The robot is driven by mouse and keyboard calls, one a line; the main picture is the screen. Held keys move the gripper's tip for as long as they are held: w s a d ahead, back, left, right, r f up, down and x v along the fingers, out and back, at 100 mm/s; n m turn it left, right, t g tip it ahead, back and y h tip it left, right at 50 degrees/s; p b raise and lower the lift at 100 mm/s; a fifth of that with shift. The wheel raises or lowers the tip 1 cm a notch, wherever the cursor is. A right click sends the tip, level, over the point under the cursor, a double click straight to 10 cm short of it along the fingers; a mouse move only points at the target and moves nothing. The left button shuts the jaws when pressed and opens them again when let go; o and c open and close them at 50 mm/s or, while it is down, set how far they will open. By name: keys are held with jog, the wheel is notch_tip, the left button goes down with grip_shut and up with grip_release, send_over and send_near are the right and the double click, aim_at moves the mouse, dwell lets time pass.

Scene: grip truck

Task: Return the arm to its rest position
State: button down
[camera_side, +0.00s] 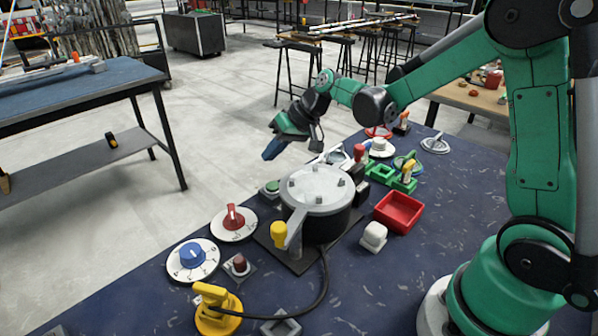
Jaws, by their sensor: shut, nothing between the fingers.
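My gripper (274,148) is at the end of my green arm, above the far left edge of the dark blue table (380,290). Its blue-tipped fingers are together and hold nothing. They point down and to the left. The gripper is apart from the objects on the table, behind and above the round grey-lidded device (316,187). My arm reaches from the right side of the picture across the back of the table.
A red dial (234,222), a blue dial (193,260) and a yellow handle (216,308) line the left side. A red tray (399,211) and a white block (373,236) are right of the device. A cable crosses the front. Another workbench (75,95) stands left.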

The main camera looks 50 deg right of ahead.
jog(key=s+r, duration=0.1)
jog(key=s, duration=0.1)
jog(key=s+a+r+h, duration=0.1)
jog(key=s+r, duration=0.1)
jog(key=s+r+h, duration=0.1)
jog(key=s, duration=0.2)
jog(key=shift+a+r+n, duration=0.3)
jog(key=shift+a+r, duration=0.05)
jog(key=shift+a, duration=0.05)
jog(key=s+h, duration=0.1)
jog(key=s, duration=0.2)
jog(key=s+t+h, duration=0.1)
jog(key=s, duration=0.3)
jog(key=shift+a+r+n, duration=0.1)
jog(key=shift+r+n, duration=0.1)
jog(key=shift+n, duration=0.2)
jog(key=shift+s+f, duration=0.15)
jog(key=shift+s, duration=0.35)
